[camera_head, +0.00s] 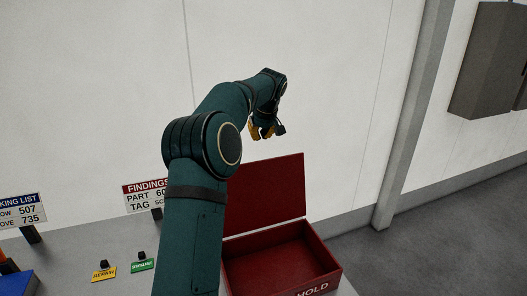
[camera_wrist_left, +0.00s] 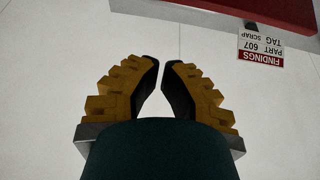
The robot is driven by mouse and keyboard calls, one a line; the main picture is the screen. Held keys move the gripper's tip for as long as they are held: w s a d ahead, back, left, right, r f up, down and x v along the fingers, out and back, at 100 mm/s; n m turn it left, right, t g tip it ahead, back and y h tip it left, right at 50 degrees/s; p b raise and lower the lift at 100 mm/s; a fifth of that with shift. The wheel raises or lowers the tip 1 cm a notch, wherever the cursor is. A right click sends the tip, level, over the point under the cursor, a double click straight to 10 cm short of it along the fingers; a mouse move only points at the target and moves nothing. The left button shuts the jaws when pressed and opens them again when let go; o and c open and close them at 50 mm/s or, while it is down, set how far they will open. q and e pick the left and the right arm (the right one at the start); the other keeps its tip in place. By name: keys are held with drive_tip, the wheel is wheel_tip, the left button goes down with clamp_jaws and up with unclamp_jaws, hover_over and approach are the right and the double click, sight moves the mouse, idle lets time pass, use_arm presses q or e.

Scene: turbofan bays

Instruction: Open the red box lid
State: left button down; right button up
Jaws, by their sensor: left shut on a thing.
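The red box (camera_head: 280,262) stands on the bench with its front and inside in view, and it looks empty. Its red lid (camera_head: 265,190) is raised, standing up from the rear edge. My left gripper (camera_head: 264,132) is above the lid's top edge, and looks apart from it. In the left wrist view the gripper (camera_wrist_left: 161,65) has its fingertips close together. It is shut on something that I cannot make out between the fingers. A red edge (camera_wrist_left: 235,10) of the box or lid crosses the top of that view, clear of the fingertips. My right gripper is not in view.
A findings sign (camera_head: 144,193) stands left of the box; it also shows in the wrist view (camera_wrist_left: 261,47). Yellow (camera_head: 103,274) and green (camera_head: 142,265) tags lie on the bench (camera_head: 65,262). A wall is behind, with a grey post (camera_head: 410,120) at right.

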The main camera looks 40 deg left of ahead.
use_arm(q)
drive_tip(key=f, duration=0.5)
drive_tip(key=a+f, duration=0.1)
drive_tip(key=f, duration=0.2)
drive_tip(key=shift+w, duration=0.2)
drive_tip(key=shift+s+d, duration=0.15)
drive_tip(key=shift+d, duration=0.25)
